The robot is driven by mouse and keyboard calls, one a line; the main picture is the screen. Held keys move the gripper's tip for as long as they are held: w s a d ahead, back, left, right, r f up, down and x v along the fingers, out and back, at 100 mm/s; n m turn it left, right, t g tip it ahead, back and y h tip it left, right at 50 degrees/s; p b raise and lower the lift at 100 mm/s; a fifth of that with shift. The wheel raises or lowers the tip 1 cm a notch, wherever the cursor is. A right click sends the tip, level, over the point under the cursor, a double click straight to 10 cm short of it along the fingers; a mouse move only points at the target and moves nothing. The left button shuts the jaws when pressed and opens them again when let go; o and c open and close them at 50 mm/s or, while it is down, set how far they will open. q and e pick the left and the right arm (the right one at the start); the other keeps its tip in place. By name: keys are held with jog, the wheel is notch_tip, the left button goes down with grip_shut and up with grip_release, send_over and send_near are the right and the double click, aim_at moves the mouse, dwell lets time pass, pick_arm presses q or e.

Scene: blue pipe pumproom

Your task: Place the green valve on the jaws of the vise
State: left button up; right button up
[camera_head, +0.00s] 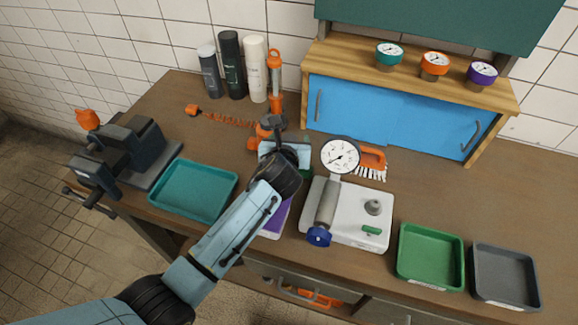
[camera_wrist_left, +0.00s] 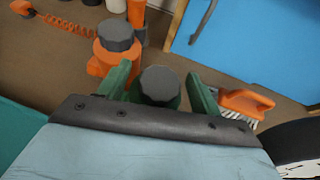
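The green valve (camera_wrist_left: 160,86), with a dark grey ribbed cap, stands on the bench in the left wrist view. In the head view my arm mostly hides it. My left gripper (camera_wrist_left: 160,92) is open, with one dark green finger on each side of the valve and a visible gap on both sides. In the head view the left gripper (camera_head: 287,152) is over the middle of the bench. The dark vise (camera_head: 132,152) stands at the bench's left end, with its jaws facing up. My right gripper is not in view.
An orange valve (camera_wrist_left: 112,52) with a grey cap stands close beside the green one. A teal tray (camera_head: 196,189) lies between vise and arm. A gauge (camera_head: 340,154) on a white base and an orange brush (camera_head: 372,160) are to the right. Bottles (camera_head: 232,65) stand behind.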

pick_arm(q)
grip_shut()
jog(key=shift+r, duration=0.1)
jog(key=shift+r, duration=0.1)
dwell(0.3)
